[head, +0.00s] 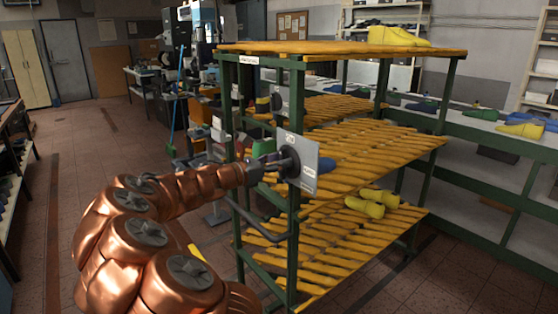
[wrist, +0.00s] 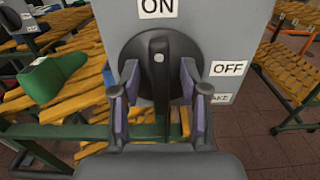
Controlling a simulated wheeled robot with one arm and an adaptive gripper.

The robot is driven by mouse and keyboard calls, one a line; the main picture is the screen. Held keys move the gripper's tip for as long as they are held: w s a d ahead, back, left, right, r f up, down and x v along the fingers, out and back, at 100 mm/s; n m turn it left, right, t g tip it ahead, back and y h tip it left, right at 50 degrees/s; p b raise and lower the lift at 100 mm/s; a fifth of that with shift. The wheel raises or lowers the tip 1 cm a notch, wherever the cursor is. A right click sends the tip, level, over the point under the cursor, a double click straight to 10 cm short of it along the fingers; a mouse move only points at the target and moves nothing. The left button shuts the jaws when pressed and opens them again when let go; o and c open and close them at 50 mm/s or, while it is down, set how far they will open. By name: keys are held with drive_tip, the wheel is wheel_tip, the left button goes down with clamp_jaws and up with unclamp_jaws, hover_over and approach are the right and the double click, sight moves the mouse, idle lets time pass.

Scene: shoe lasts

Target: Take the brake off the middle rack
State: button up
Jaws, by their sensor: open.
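A grey brake plate (head: 325,166) is fixed to the near post of a green rack with yellow slatted shelves (head: 375,148). In the wrist view the plate (wrist: 240,42) carries an ON label (wrist: 158,7) above and an OFF label (wrist: 229,68) at right; a lower label is partly hidden. Its black round knob (wrist: 158,82) has an upright grip bar, with a white dot toward ON. My gripper (wrist: 158,90) is open, with one purple-padded finger on each side of the bar. I cannot tell whether either touches it. In the head view my gripper (head: 272,165) is at the plate.
Yellow shoe lasts (head: 372,202) lie on the lower shelf. A green last (wrist: 55,76) is left of the knob. Another plate with a black knob (head: 276,102) is farther back. A bent dark bar (head: 258,222) is below my gripper. Open floor lies at left.

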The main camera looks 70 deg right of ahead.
drive_tip(key=shift+d, duration=0.1)
clamp_jaws()
idle(0.4)
